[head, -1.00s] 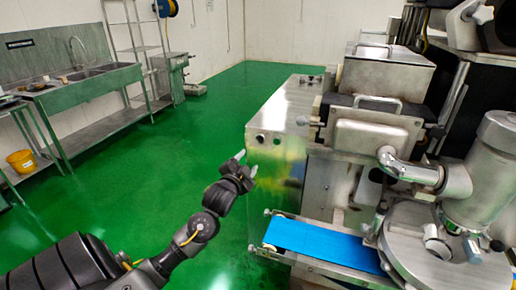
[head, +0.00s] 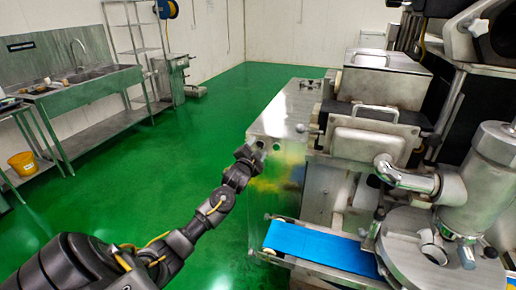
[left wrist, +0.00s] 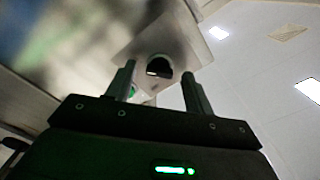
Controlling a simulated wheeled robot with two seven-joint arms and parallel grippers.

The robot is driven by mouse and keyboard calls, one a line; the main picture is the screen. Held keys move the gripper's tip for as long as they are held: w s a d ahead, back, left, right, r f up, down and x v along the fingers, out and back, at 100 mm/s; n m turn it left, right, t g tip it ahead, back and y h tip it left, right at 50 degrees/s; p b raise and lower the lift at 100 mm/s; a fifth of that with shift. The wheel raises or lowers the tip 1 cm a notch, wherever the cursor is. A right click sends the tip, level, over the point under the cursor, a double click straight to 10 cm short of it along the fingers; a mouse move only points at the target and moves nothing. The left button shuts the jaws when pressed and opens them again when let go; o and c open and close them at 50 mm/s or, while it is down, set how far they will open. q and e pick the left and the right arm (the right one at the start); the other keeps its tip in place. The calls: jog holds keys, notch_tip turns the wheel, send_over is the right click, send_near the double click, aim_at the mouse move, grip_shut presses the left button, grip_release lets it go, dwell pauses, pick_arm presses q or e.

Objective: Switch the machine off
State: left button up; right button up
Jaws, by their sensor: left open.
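The machine (head: 290,110) is a large steel unit on the right of the head view. My left gripper (head: 254,152) is at the near left corner of its cabinet, in front of the panel. In the left wrist view a dark round knob (left wrist: 158,65) on a light metal panel shows between the two open fingers of my left gripper (left wrist: 156,72). A green button (left wrist: 132,91) is partly hidden behind the left finger. I cannot tell whether the fingers touch the knob. My right gripper is not in view.
A blue conveyor belt (head: 320,247) juts out below and right of my left gripper. A steel sink bench (head: 95,90) and a yellow bucket (head: 22,163) stand at the far left. The green floor (head: 150,170) between is clear.

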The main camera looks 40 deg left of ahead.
pick_arm(q)
jog(key=shift+w, duration=0.2)
jog(key=shift+c, duration=0.3)
jog(key=shift+f, duration=0.1)
jog(key=c, duration=0.9)
